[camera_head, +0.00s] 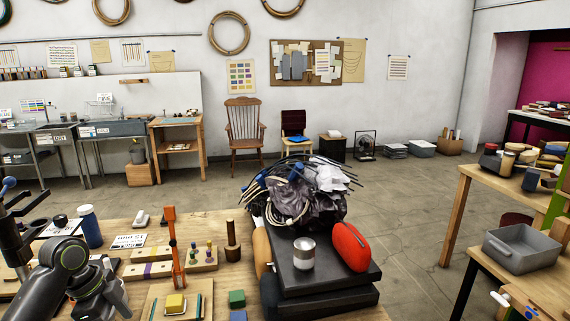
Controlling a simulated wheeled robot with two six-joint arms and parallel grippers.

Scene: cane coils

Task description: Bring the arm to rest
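My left arm (62,262) shows at the lower left, grey and black with a green ring at a joint. It bends over the left end of the wooden workbench (215,226) and runs down towards the bottom edge. Its gripper fingers do not show, so I cannot see whether it holds anything. My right arm and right gripper are not in view.
On the bench stand a blue bottle (90,227), an orange upright tool (173,248) and small blocks. A black stand (330,278) bears a metal cup (304,253), a red case (350,246) and a dark bundle (300,193). A grey bin (522,250) sits right. Open floor lies behind.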

